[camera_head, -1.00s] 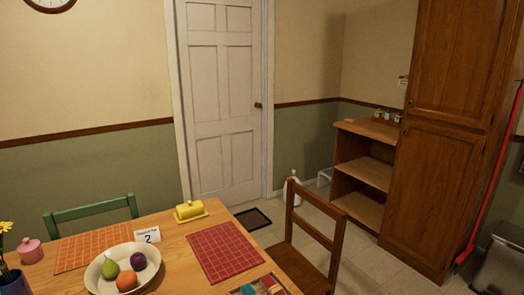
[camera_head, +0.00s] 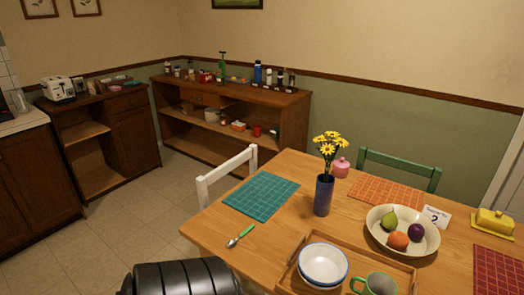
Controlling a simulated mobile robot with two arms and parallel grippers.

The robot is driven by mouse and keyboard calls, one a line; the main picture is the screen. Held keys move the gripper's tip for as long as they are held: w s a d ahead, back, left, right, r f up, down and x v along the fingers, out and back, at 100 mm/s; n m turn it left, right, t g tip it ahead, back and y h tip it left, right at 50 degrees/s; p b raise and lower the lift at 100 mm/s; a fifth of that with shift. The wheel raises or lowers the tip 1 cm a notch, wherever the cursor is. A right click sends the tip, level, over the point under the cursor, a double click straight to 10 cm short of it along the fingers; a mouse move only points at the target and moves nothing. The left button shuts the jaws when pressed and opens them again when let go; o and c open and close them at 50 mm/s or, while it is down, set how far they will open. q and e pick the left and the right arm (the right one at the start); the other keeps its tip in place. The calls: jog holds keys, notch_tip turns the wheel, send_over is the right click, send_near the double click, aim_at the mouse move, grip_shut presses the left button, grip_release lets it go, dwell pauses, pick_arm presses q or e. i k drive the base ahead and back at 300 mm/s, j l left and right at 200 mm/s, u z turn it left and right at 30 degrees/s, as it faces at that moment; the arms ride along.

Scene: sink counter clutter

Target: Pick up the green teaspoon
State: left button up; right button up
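A teaspoon with a green handle and a metal bowl (camera_head: 241,235) lies on the wooden dining table (camera_head: 205,232) near its left front edge. It lies just in front of the teal placemat (camera_head: 262,196), apart from it. Nothing covers it. Neither of my grippers shows in the head view.
A wooden tray (camera_head: 284,279) with white bowls (camera_head: 323,265) and a green mug (camera_head: 375,285) lies right of the spoon. A blue vase (camera_head: 323,197) of yellow flowers and a fruit bowl (camera_head: 432,236) stand beyond. A white chair (camera_head: 226,170) is at the table's left side.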

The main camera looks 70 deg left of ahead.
aim_at(231, 243)
jog(key=u, duration=2.25)
